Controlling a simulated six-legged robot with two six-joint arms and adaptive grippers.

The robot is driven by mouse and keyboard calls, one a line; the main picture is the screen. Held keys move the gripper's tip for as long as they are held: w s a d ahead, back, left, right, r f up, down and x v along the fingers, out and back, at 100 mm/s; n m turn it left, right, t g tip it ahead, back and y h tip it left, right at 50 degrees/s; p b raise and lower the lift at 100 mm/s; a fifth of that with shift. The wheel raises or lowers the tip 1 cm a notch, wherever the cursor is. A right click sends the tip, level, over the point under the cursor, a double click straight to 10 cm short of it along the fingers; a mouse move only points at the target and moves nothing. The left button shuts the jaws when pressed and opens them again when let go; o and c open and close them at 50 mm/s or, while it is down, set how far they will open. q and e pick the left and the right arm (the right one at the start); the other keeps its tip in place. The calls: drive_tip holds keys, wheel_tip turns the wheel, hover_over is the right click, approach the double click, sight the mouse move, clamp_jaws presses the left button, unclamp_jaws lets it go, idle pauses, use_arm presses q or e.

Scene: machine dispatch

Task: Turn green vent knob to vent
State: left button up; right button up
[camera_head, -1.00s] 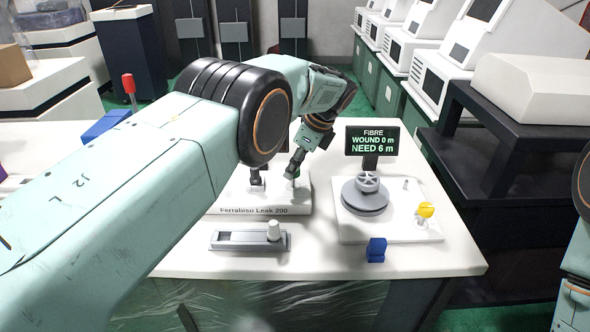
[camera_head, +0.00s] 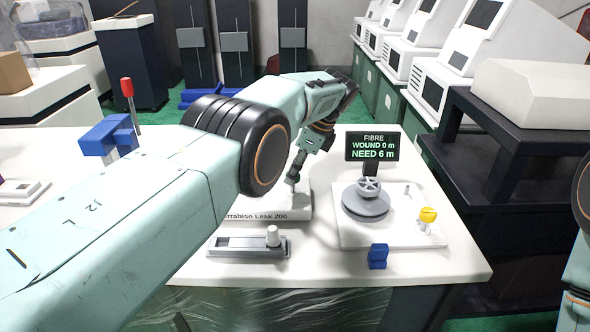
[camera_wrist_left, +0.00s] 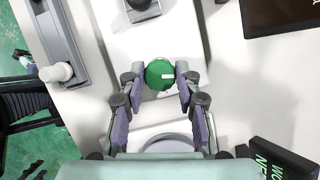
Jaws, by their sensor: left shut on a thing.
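The green vent knob (camera_wrist_left: 160,74) shows in the left wrist view as a round disc with a white mark pointing right in the picture. It sits on the white Ferrabiso Leak 200 unit (camera_head: 299,207). My left gripper (camera_wrist_left: 160,78) has one finger on each side of the knob and is shut on it. In the head view my left gripper (camera_head: 291,183) reaches down to the unit, and the knob is hidden there. My right gripper is out of view.
A fibre winder (camera_head: 366,202) with a display (camera_head: 373,147) reading NEED 6 m stands right of the unit. A grey slider box (camera_head: 247,247) and a blue block (camera_head: 378,256) lie in front. A black fitting (camera_wrist_left: 142,8) sits on the unit near the knob.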

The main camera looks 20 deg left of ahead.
use_arm(q)
drive_tip(key=o, duration=1.1)
drive_tip(key=shift+a, duration=0.15)
drive_tip(key=shift+o, duration=0.3)
